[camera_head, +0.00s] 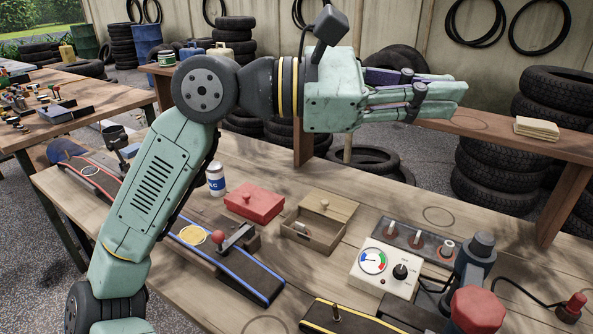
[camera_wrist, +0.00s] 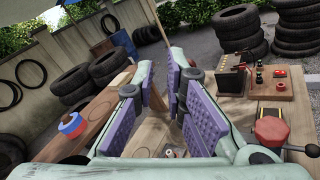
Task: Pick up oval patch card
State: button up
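I cannot make out an oval patch card for certain in either view. A stack of cream cards or pads (camera_head: 536,129) lies on the raised wooden shelf at the right in the head view; its shape looks rectangular. My gripper (camera_head: 440,96) is held high above the bench, pointing right, left of that stack and apart from it. In the wrist view my gripper (camera_wrist: 163,95) shows its purple finger pads spread with a gap between them and nothing held. The fingers hide part of the bench there.
The bench holds a red box (camera_head: 255,202), a wooden box with an open compartment (camera_head: 318,222), a white gauge box (camera_head: 385,267), a blue-and-white can (camera_head: 216,180) and a red knob (camera_head: 477,309). Tyre stacks (camera_head: 487,180) stand behind. A blue-and-red roll (camera_wrist: 72,125) sits on the shelf.

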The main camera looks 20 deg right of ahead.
jog(key=w+d+f+t+y, duration=0.2)
jog(key=w+d+f+y, duration=0.15)
jog(key=d+f, duration=0.35)
jog(key=m+t+y+p, duration=0.1)
jog(key=t+y+p, duration=0.2)
jog(key=t+y, duration=0.8)
send_near(301, 224)
jog(key=w+d+g+y, duration=0.1)
jog(key=w+g+y, duration=0.1)
jog(key=w+d+f+g+y, duration=0.1)
jog(key=w+d+g+y, duration=0.1)
jog(key=shift+d+f+p, duration=0.1)
jog(key=shift+f+p, duration=0.15)
jog(key=shift+p, duration=0.1)
jog(key=shift+p+x, duration=1.05)
jog(key=shift+x, duration=1.9)
jog(key=shift+c, duration=0.3)
